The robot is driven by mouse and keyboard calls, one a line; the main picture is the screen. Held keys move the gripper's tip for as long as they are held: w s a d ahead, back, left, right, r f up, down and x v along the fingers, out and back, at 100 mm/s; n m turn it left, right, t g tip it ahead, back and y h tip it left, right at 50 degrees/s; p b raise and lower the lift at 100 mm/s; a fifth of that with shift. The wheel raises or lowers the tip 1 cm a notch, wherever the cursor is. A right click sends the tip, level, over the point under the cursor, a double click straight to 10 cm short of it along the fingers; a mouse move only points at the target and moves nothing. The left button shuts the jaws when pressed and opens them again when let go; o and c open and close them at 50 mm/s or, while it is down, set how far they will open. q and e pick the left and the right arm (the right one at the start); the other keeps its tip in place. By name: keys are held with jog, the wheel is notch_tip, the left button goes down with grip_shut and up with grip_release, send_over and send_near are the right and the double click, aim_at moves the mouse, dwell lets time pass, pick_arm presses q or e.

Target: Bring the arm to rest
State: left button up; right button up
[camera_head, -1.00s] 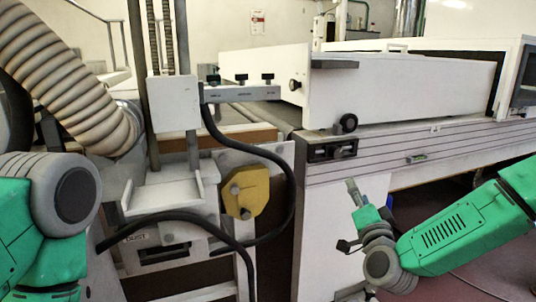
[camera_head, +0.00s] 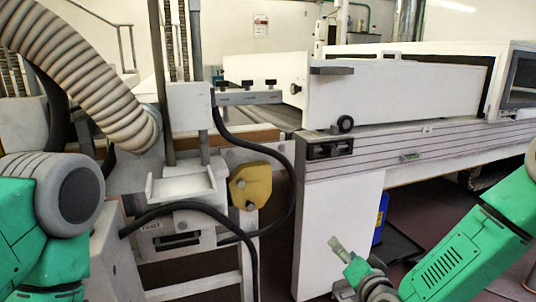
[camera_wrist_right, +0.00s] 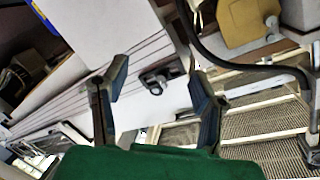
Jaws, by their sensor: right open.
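My right arm comes in from the right in the head view. Its gripper (camera_head: 340,252) hangs low in front of the white cabinet panel of the machine (camera_head: 335,215), its lower part cut off by the bottom edge. In the right wrist view the right gripper (camera_wrist_right: 160,82) has its two dark fingers spread apart with nothing between them. The machine's side and a black knob show beyond the fingers. My left arm's green and grey links show at the left edge of the head view; the left gripper is out of view.
The long white tunnel machine (camera_head: 405,90) fills the right back. A yellow plate (camera_head: 250,186) and black hoses (camera_head: 225,210) hang near the middle. A ribbed duct (camera_head: 85,65) bends down at upper left. A blue object (camera_head: 380,218) stands on the floor behind the cabinet panel.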

jog(key=s+f+n+g+p, duration=0.2)
jog(key=s+f+g, duration=0.2)
jog(key=s+f, duration=0.3)
jog(key=s+f+n+g+p, duration=0.1)
jog(key=s+f+n+g, duration=0.15)
jog(key=s+f, duration=0.45)
jog(key=s+d+n+g+h+p, duration=0.1)
jog(key=s+d+g, duration=0.3)
jog(key=s, duration=0.8)
jog(key=s+d+n+g+h+p, duration=0.1)
jog(key=s+d+g, duration=0.4)
jog(key=s, duration=0.8)
jog(key=shift+s+d+n+h+p, duration=0.15)
jog(key=shift+d+n+h+p, duration=0.25)
jog(key=shift+p, duration=0.5)
jog(key=shift+r, duration=0.1)
dwell(3.1)
